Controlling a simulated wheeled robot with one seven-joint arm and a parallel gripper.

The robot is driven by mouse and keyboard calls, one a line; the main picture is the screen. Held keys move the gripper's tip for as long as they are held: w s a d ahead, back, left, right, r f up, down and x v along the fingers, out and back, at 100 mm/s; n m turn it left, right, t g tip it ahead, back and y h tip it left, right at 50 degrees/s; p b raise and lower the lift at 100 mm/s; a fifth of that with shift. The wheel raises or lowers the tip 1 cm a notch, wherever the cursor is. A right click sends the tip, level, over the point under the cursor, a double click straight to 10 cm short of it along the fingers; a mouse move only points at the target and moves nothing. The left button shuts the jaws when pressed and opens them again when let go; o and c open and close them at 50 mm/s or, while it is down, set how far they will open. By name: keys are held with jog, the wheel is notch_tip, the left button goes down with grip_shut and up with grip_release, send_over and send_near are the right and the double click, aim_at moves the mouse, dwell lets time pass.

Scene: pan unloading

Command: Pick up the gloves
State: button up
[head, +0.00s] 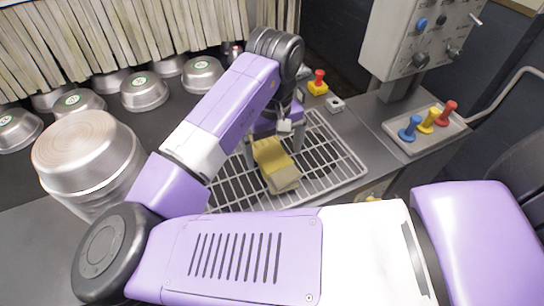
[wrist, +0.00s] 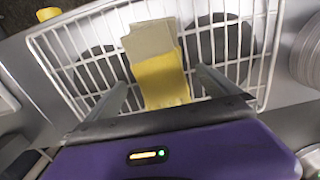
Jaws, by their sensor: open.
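The gloves (head: 272,160) are a folded yellow and beige bundle lying on a white wire rack (head: 335,178) in the head view. In the wrist view the gloves (wrist: 160,72) lie on the rack (wrist: 262,60), yellow end nearest me and beige end away. My gripper (wrist: 164,90) is open, with one finger on each side of the yellow part. In the head view my gripper (head: 270,150) is over the far end of the gloves, partly hidden by my arm. I cannot tell whether the fingers touch the gloves.
A stack of metal pans (head: 88,150) stands left of the rack. Several small metal pans (head: 144,92) sit at the back left by a strip curtain (head: 120,30). A red and yellow button (head: 318,82) is behind the rack. A tray (head: 455,128) with coloured handles and a control box (head: 415,45) are right.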

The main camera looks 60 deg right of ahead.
jog(key=shift+f, duration=1)
jog(key=c, duration=1.4)
jog(key=shift+c, duration=0.2)
